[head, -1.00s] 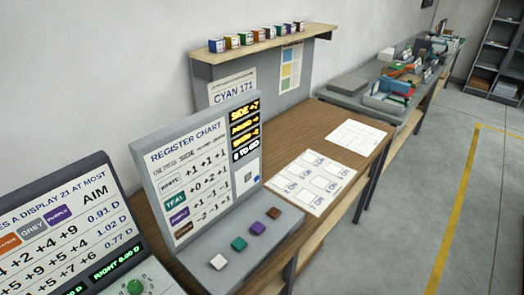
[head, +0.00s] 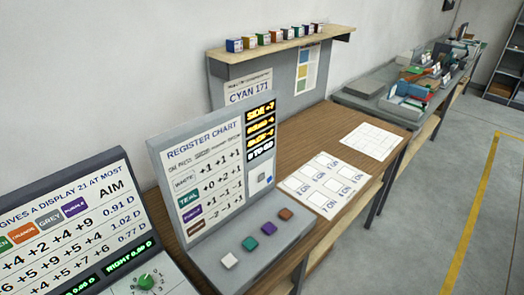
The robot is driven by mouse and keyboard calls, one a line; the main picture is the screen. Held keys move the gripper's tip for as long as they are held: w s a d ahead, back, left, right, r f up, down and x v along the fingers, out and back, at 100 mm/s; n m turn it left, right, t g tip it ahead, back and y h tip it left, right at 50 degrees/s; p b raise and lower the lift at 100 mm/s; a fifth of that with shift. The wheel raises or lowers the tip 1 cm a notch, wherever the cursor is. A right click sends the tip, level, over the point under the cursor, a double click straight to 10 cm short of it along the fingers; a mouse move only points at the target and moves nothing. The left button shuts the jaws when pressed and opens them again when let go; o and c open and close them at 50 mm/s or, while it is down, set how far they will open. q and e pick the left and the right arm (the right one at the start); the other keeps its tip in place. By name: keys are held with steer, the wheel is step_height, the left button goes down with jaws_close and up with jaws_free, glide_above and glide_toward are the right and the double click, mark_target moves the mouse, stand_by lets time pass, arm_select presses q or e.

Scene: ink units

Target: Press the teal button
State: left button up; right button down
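The teal button (head: 250,243) is on the sloped grey panel (head: 221,259) in front of the register chart (head: 205,185). It sits between a white button (head: 229,260) on its left and a purple button (head: 269,228) on its right. A brown-orange button (head: 286,214) is at the far right of the row. The chart has a teal row label (head: 189,197). Beside it is a dark display (head: 260,132) with glowing yellow lines. Neither of my grippers is in view.
A second console (head: 72,225) with a green knob (head: 146,282) stands at lower left. The wooden table (head: 318,128) holds card sheets (head: 325,184). A shelf (head: 283,46) carries several small boxes. Open floor (head: 430,220) lies to the right, with a yellow line.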

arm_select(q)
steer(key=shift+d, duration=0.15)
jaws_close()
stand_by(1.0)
